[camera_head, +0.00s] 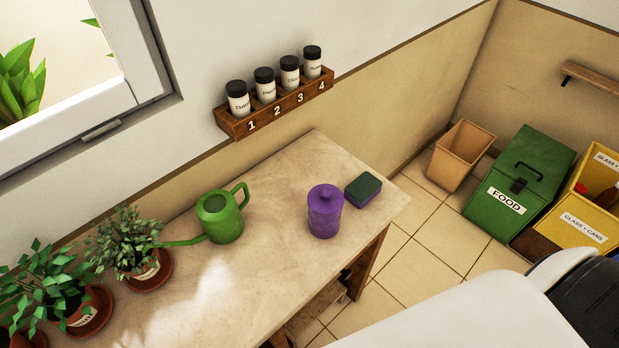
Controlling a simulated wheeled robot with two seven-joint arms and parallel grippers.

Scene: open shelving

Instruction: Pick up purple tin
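The purple tin (324,213) stands upright on the light stone-like countertop (262,290), toward its right end. It is a round canister with a knobbed lid. A green and purple sponge (362,190) lies just behind and to the right of it. Nothing is holding the tin. A white arm part of mine fills the lower right of the view. Neither of my grippers shows in the picture.
A green watering can (222,218) stands left of the tin, its spout pointing left. Potted plants (149,270) fill the left end. A wooden rack (275,108) with several jars hangs on the wall above. Bins, including a green one (518,182), stand on the floor at right.

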